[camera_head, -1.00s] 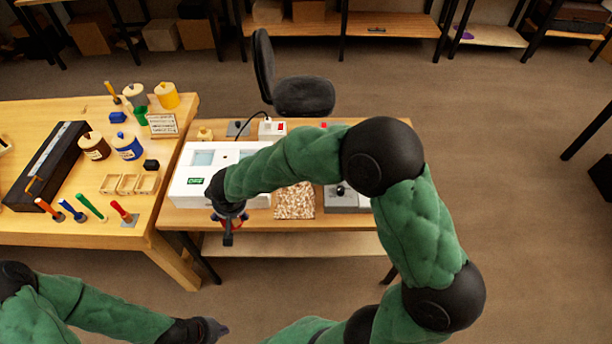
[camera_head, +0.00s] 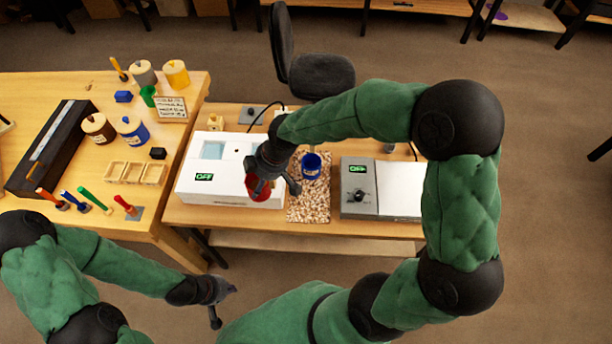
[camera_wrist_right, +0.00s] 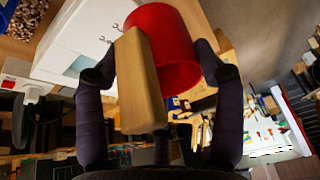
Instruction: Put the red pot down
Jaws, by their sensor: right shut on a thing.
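My right gripper (camera_head: 270,184) is shut on the red pot (camera_head: 258,188). In the head view it holds the pot over the right end of the white OFF box (camera_head: 203,190), left of the speckled mat (camera_head: 308,207); I cannot tell its exact height. In the right wrist view the red pot (camera_wrist_right: 178,55) is between the fingers of the right gripper (camera_wrist_right: 158,75), with a wooden bar (camera_wrist_right: 140,85) along it. My left gripper (camera_head: 222,302) is open and empty at the front, short of the benches.
A blue pot (camera_head: 311,172) stands on the mat. A grey OFF device (camera_head: 358,190) stands right of it. The left bench (camera_head: 180,160) holds pots, coloured handles and small trays (camera_head: 135,172). A chair (camera_head: 318,75) is behind. Part of the mat's front is clear.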

